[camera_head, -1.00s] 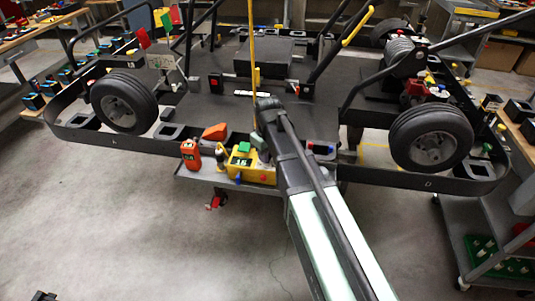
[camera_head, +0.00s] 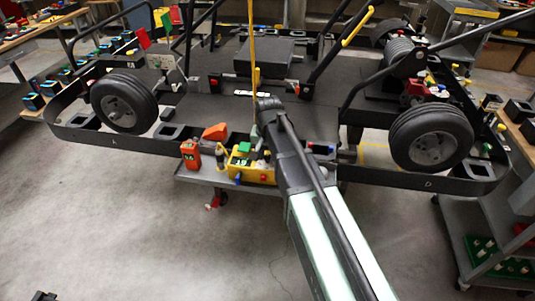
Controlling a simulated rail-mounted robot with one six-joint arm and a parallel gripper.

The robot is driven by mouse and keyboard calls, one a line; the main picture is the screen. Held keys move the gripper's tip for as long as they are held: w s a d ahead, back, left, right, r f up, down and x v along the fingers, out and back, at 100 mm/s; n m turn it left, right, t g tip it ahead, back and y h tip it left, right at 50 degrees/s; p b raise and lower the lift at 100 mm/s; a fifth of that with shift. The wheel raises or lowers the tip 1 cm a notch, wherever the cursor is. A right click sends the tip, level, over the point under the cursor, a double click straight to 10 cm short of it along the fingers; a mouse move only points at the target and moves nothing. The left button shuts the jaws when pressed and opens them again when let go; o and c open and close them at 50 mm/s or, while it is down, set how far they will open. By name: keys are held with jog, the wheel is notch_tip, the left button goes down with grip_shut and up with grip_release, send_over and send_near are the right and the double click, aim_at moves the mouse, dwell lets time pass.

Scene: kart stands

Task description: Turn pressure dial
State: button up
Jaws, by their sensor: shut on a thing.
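A yellow box with a small green number display (camera_head: 240,162) sits on the grey cart shelf below the kart's front edge. It has a green block on top, and a red and a blue knob on its front. My gripper (camera_head: 260,148) reaches down from my arm to the right part of the box's top. It is shut on the pressure dial there, which is mostly hidden behind my gripper and arm. The fingertips are small and partly hidden.
An orange-red handheld meter (camera_head: 191,155) and a small dark bottle (camera_head: 220,155) stand left of the box. An orange wedge (camera_head: 215,132) lies behind them. The kart's tyres (camera_head: 124,102) flank the area.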

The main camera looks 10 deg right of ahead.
aim_at(267, 156)
jog(key=shift+m, duration=0.6)
jog(key=o, duration=0.9)
notch_tip(267, 156, up, 11)
jog(key=p, duration=1)
jog(key=shift+f+p, duration=0.1)
jog(key=shift+p, duration=0.3)
